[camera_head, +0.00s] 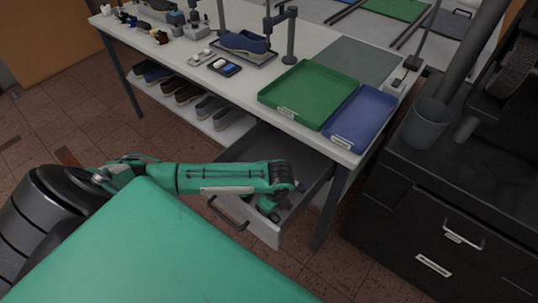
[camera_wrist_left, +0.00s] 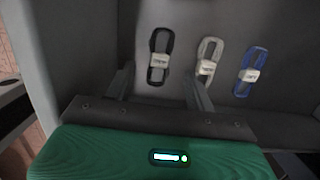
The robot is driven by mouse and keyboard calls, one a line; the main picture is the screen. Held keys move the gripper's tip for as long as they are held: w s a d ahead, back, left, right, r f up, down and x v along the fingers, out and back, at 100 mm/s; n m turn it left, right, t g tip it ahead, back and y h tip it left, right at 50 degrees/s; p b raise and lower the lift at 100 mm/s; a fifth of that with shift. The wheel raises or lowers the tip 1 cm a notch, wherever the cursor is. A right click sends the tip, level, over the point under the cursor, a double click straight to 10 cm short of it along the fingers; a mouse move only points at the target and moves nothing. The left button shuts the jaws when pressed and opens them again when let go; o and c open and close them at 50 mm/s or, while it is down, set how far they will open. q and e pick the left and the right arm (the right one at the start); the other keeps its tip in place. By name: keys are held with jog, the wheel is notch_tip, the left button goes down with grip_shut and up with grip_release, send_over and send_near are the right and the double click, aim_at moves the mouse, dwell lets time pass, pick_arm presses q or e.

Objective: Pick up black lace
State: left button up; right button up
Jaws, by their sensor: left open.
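The black lace (camera_wrist_left: 161,42) lies bundled with a pale paper band around it on the drawer floor, in the left wrist view. A white lace (camera_wrist_left: 209,49) and a blue lace (camera_wrist_left: 250,72) lie to its right, also banded. My left gripper (camera_wrist_left: 160,76) is open, with its fingers on either side of the black lace's near end; how high it is above the lace I cannot tell. In the head view my left gripper (camera_head: 268,212) is inside the open drawer. My right gripper is out of view.
The open drawer (camera_head: 255,233) has a handle on its front and walls close around my gripper. Above it, the bench carries a green tray (camera_head: 309,91), a blue tray (camera_head: 362,117) and a blue shoe (camera_head: 245,43). A dark cabinet (camera_head: 450,200) stands at the right.

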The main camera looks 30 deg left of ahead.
pick_arm(q)
jog(key=shift+a+f, duration=0.15)
jog(key=shift+f, duration=0.8)
jog(key=shift+a+f, duration=0.15)
jog(key=shift+f, duration=0.8)
jog(key=c, duration=1)
jog(key=shift+c, duration=0.2)
jog(key=shift+r, duration=0.15)
